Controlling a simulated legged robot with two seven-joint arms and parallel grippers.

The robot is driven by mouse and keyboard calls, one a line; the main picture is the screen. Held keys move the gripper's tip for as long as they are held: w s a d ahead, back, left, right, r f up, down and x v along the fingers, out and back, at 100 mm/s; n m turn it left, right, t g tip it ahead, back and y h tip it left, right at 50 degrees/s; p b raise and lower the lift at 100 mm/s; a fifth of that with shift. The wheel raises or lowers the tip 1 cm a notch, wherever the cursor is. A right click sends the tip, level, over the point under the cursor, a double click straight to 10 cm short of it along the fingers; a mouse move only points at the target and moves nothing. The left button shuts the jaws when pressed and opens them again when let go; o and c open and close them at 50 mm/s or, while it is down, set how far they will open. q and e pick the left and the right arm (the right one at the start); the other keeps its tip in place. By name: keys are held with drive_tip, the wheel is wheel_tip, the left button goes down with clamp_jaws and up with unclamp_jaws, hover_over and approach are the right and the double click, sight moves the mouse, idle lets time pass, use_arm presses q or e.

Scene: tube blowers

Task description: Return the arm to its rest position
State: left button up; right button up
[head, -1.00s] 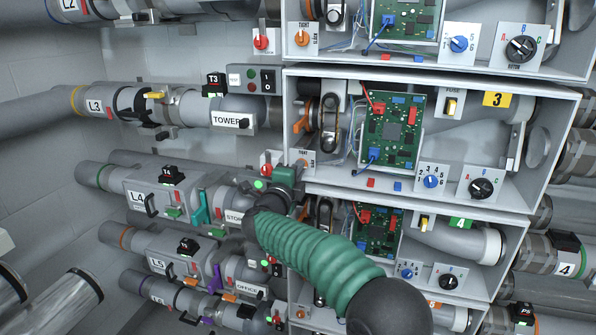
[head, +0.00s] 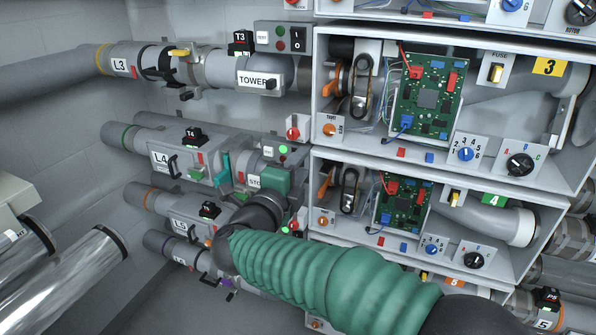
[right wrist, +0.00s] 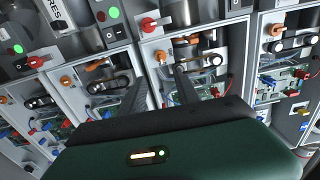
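My right arm, in a green ribbed sleeve (head: 330,275), comes in from the lower right in the head view. Its dark wrist bends up to the green body of my right gripper (head: 275,180), in front of the L4 pipe row beside the cabinets. The fingers are hard to make out there. In the right wrist view, the two dark fingers of the right gripper (right wrist: 160,85) stand apart with nothing between them, so it is open. They point towards the cabinet fronts; I cannot tell how far away these are. My left gripper is not in view.
White cabinets (head: 318,100) with circuit boards (head: 425,95), knobs and switches stand close on the right. Labelled pipes, among them the L3 pipe (head: 120,65), run from the left wall. Shiny cylinders (head: 75,275) lie at lower left. Some floor (head: 170,310) is clear below.

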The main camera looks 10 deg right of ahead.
drive_tip(key=shift+s, duration=0.5)
drive_tip(key=shift+w, duration=0.1)
